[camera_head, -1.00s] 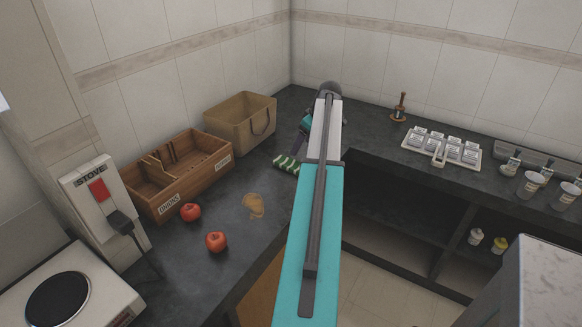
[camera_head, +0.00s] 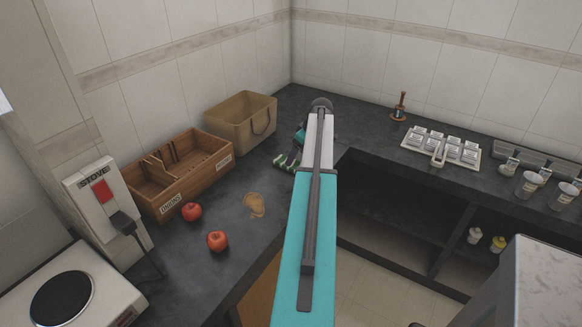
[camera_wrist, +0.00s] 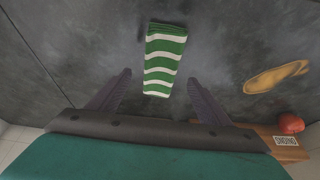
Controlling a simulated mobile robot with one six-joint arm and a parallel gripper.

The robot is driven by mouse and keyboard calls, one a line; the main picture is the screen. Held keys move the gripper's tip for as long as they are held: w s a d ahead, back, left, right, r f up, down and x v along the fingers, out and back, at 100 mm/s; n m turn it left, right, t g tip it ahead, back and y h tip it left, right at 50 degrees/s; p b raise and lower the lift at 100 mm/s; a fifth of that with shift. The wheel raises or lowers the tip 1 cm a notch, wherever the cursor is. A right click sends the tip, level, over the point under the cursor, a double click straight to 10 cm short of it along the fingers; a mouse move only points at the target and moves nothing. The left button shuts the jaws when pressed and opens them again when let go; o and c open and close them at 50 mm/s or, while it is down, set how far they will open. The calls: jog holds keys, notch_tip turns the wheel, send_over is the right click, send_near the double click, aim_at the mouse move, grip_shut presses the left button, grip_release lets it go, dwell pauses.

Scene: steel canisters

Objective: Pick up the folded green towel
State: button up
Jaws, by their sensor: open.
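The folded green towel (camera_wrist: 164,60) has white wavy stripes and lies flat on the dark counter. In the wrist view it is upright in the picture, with its near end between the tips of my gripper. In the head view the towel (camera_head: 284,161) shows only in part, beside my arm, which hides the rest. My gripper (camera_wrist: 158,82) is open, one finger on each side of the towel's near end, with a gap on both sides. I cannot tell how high the fingertips are above the counter.
A wooden crate (camera_head: 190,190) and a tan basket (camera_head: 241,122) stand along the left wall. A white tray of containers (camera_head: 441,147) is on the right counter.

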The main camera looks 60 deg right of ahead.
jog(key=shift+p+x, duration=1.15)
jog(key=shift+x, duration=1.45)
jog(key=c, duration=1.1)
jog(key=shift+r, duration=0.15)
jog(key=shift+r+b, duration=0.8)
jog(key=shift+r, duration=0.55)
jog(key=s+a+b, duration=0.1)
jog(key=s+a, duration=0.2)
jog(key=s, duration=0.1)
jog(key=s+a+r+b, duration=0.1)
jog(key=s+a+b, duration=0.1)
jog(key=s+a, duration=0.1)
jog(key=s+a+r+b, duration=0.1)
jog(key=s+a, duration=0.3)
jog(key=a, duration=0.1)
jog(key=shift+s+a, duration=0.1)
jog(key=shift+s, duration=0.2)
